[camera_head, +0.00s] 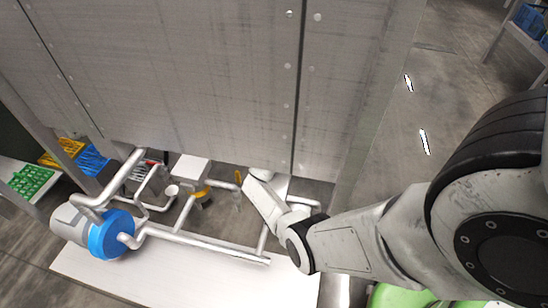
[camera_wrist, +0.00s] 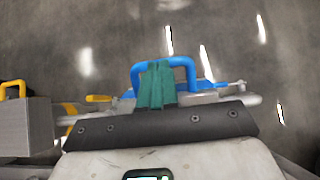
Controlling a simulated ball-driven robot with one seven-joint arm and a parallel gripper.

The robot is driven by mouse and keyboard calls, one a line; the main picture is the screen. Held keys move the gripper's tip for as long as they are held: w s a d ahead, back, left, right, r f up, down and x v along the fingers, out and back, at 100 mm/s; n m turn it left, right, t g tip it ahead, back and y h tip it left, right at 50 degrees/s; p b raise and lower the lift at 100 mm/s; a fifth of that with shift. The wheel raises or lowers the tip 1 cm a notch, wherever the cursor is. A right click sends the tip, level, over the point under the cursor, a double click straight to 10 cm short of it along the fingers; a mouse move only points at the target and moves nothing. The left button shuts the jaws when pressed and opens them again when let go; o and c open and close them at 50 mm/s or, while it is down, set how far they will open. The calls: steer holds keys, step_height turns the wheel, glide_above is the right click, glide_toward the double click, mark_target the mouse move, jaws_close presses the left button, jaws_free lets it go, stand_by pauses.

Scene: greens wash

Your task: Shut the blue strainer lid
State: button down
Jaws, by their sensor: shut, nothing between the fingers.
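In the wrist view a blue arched handle (camera_wrist: 190,72) stands just beyond my gripper, with more blue, likely part of the strainer lid (camera_wrist: 208,84), low at its right. My gripper (camera_wrist: 157,68) has teal fingers pressed together, with nothing between them. The fingers overlap the middle of the handle in the picture; whether they touch it I cannot tell. The lid's hinge and the strainer body are mostly hidden behind my gripper, so its angle is unclear. In the head view my arm reaches in from the right under the grey panel, and the fingertips and this handle are not discernible.
A large grey panel (camera_head: 200,75) hangs over the pipework (camera_head: 215,243). A blue round-faced unit (camera_head: 110,236) sits at the left of the white base (camera_head: 165,282). Yellow handles (camera_wrist: 98,98) show left of my gripper. Open floor (camera_head: 440,60) lies to the right.

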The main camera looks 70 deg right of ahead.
steer(key=b+x, duration=0.6)
steer(key=x, duration=0.1)
steer(key=shift+f+b, duration=0.35)
steer(key=shift+f, duration=0.3)
steer(key=shift+s, duration=0.1)
steer(key=p+v, duration=0.5)
steer(key=v, duration=0.1)
steer(key=shift+r+p, duration=0.3)
steer(key=shift+a+r+p, duration=0.3)
steer(key=shift+a+r, duration=0.05)
steer(key=shift+a, duration=0.2)
